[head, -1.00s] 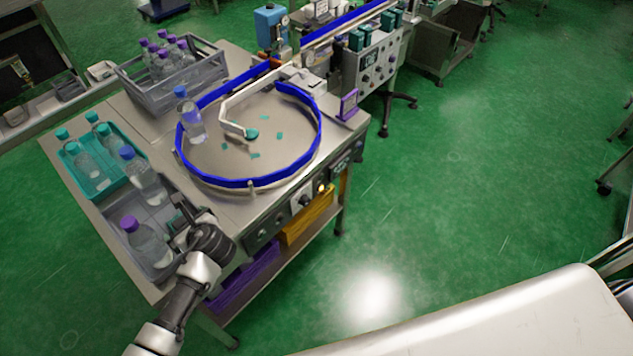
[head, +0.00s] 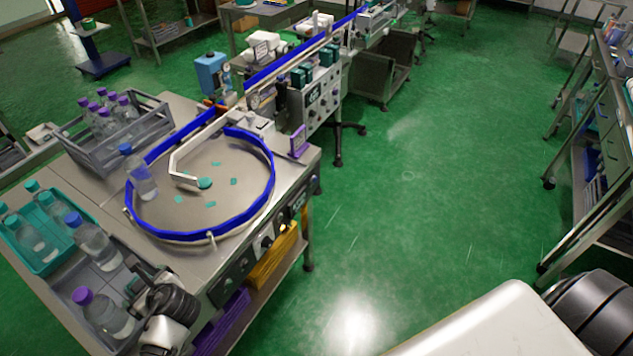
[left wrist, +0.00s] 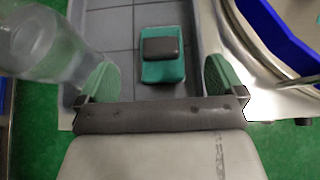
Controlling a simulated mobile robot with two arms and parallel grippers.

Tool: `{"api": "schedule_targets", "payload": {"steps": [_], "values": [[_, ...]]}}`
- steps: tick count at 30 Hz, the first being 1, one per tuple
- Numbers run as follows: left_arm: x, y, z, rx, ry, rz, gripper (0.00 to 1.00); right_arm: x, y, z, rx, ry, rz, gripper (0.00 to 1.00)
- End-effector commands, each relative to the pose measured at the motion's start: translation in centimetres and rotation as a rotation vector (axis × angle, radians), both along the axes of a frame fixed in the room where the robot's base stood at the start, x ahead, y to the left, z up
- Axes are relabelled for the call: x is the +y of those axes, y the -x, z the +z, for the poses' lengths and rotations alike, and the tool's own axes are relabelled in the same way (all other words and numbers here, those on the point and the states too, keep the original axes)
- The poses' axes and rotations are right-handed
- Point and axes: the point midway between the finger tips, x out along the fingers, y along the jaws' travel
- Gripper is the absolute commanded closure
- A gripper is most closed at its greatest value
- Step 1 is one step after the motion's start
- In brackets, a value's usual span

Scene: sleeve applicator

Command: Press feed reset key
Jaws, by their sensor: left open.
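The feed machine's front panel (head: 254,254) carries several knobs and small keys below the round feed table. I cannot tell which one is the feed reset key. My left gripper (head: 136,284) is low at the left, over the grey bottle tray (head: 84,275) and left of the panel, not touching the panel. In the left wrist view, its two green-padded fingers (left wrist: 160,80) are spread apart and empty. Ahead of them, a small teal block with a dark grey top (left wrist: 161,69) sits over the grey tray floor. My right gripper is not in view.
The round feed table (head: 228,225) has a blue rim and loose teal pieces. A teal tray (head: 35,262) holds more bottles. The green floor (head: 400,220) to the right is clear.

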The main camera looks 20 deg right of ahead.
Motion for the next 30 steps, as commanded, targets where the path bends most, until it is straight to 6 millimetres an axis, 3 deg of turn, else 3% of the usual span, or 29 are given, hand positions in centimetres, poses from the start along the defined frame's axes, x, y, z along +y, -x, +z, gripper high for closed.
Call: {"api": "schedule_targets", "payload": {"steps": [1, 9, 30], "values": [[0.0, 0.0, 0.0, 0.0, 0.0, 0.0, 0.02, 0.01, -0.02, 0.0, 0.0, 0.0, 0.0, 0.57], [0.0, 0.0, 0.0, 0.0, 0.0, 0.0, 0.02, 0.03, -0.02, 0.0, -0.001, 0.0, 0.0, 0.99], [0.0, 0.0, 0.0, 0.0, 0.0, 0.0, 0.02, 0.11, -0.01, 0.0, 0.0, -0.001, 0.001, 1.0]]}}
